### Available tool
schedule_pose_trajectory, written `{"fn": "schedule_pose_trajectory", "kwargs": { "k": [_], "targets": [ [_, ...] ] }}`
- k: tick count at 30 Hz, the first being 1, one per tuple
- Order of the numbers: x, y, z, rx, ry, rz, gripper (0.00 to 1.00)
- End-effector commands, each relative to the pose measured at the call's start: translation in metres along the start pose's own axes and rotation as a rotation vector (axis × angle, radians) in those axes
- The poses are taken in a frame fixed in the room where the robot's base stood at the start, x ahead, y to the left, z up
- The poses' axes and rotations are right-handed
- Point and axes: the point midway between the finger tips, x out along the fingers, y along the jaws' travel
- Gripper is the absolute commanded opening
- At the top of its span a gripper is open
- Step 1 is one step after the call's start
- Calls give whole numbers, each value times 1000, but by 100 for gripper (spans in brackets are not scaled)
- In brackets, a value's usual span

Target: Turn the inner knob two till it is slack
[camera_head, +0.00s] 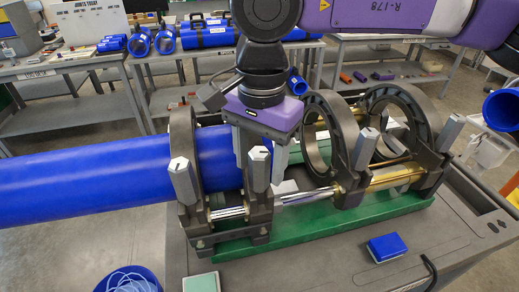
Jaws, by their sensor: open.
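A row of grey faceted clamp knobs stands along the front of the pipe fusion machine. The inner knob on the left clamp pair (259,167) stands upright; another inner knob (366,148) stands further right. No number is visible on either. My gripper (262,158) is open and points down just above and around the left inner knob. One finger shows to its left and one to its right; whether they touch it I cannot tell. Outer knobs stand at the far left (183,178) and far right (451,132).
A big blue pipe (90,182) lies through the left clamp rings (182,135). The right clamp rings (318,125) are empty. A blue box (386,247) and a pale green pad (201,283) lie on the cart top (330,265). Benches stand behind.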

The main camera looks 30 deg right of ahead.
Motion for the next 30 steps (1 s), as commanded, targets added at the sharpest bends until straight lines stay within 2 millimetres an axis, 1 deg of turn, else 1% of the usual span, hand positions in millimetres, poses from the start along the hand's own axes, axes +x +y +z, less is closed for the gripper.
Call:
{"fn": "schedule_pose_trajectory", "kwargs": {
  "k": [1, 5, 6, 8, 9, 14, 22, 30],
  "targets": [
    [0, 0, 0, 0, 0, 0, 54],
    [0, 0, 0, 0, 0, 0, 28],
    [0, 0, 0, 0, 0, 0, 20],
    [0, 0, 0, 0, 0, 0, 8],
    [0, 0, 0, 0, 0, 0, 0],
    [0, 0, 0, -20, -1, 0, 0],
    [0, 0, 0, -241, -6, -1, 0],
    [0, 0, 0, -263, -6, -1, 0]
  ]
}}
